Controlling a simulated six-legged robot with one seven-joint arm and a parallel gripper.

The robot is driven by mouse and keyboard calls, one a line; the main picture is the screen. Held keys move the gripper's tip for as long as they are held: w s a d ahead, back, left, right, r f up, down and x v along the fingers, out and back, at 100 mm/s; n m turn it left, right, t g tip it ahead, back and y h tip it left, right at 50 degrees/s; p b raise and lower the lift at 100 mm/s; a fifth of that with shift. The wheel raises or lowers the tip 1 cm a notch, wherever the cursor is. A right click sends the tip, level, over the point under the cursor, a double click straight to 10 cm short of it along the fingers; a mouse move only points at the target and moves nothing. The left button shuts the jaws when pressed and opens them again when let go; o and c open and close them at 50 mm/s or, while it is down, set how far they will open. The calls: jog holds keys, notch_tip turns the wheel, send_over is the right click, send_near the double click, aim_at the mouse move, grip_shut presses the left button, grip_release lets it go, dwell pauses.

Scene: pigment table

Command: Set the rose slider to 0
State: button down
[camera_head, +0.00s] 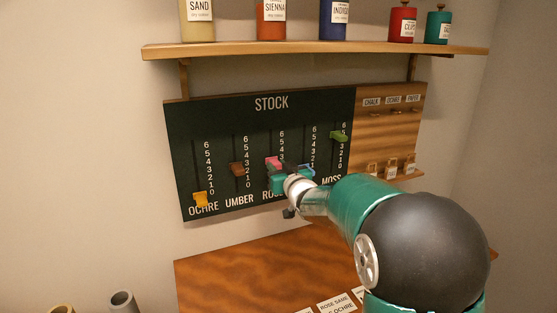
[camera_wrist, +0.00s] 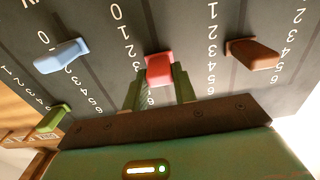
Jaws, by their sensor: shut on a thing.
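The rose slider (camera_head: 273,161) is a pink knob on the dark STOCK board (camera_head: 225,120), in the middle column. It also shows as a red-pink knob in the wrist view (camera_wrist: 160,69), where the board appears upside down. My gripper (camera_wrist: 157,88) has a finger on each side of this knob and is shut on it. In the head view my gripper (camera_head: 277,172) covers the lower part of the rose column and some of its label. The knob stands partway along its scale, around 2 to 3; the exact mark is hard to read.
The brown umber slider (camera_head: 237,169) and blue slider (camera_head: 307,170) flank the rose column. The ochre slider (camera_head: 201,199) is low and the green moss slider (camera_head: 339,136) high. A shelf with jars (camera_head: 310,48) is above; a wooden table (camera_head: 230,267) is below.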

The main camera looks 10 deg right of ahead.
notch_tip(320, 180, down, 8)
jog(key=c, duration=1.2)
grip_release()
jog(key=shift+w, duration=0.1)
jog(key=shift+o, duration=0.4)
jog(key=shift+r, duration=0.2)
jog(key=s+d, duration=0.2)
jog(key=s, duration=1.1)
jog(key=shift+s+d, duration=0.35)
jog(key=shift+s, duration=0.05)
